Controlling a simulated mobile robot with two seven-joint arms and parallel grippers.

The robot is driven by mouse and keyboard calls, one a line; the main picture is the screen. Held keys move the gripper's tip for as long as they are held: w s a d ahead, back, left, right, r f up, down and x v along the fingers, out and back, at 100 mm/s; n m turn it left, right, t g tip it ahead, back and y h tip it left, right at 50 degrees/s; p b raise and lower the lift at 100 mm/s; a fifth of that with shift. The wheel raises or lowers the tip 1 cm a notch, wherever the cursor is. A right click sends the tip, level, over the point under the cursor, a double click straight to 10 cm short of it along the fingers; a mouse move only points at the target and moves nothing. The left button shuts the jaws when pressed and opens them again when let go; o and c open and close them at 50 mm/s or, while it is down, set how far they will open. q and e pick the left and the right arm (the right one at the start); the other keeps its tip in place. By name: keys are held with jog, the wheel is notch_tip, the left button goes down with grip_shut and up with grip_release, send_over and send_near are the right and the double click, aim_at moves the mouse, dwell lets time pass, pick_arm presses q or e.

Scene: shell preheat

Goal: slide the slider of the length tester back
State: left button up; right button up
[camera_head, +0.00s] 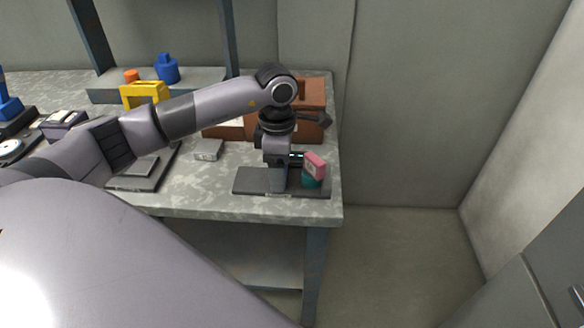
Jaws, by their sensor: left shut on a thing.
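The length tester has a dark flat base (252,182) near the front right corner of the grey table. A teal block (312,181) with a tilted pink block (315,161) above it stands at the base's right end. My left gripper (279,182) reaches down from above over the middle of the base, just left of these blocks. It is shut on the slider of the length tester; the slider itself is mostly hidden by the jaws. My right gripper is not in view.
A brown box (312,96) stands behind my left wrist. A small grey block (208,149) and a dark plate-like device (140,180) lie to the left. A yellow frame (143,94) and a blue weight-like object (167,68) are farther back. The table's right edge is close by.

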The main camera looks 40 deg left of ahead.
pick_arm(q)
jog(key=shift+s+a, duration=0.3)
jog(key=shift+a, duration=0.3)
jog(key=o, duration=1.2)
jog(key=shift+c, duration=0.2)
jog(key=shift+s+a, duration=0.1)
notch_tip(320, 180, up, 7)
jog(key=shift+r, duration=0.15)
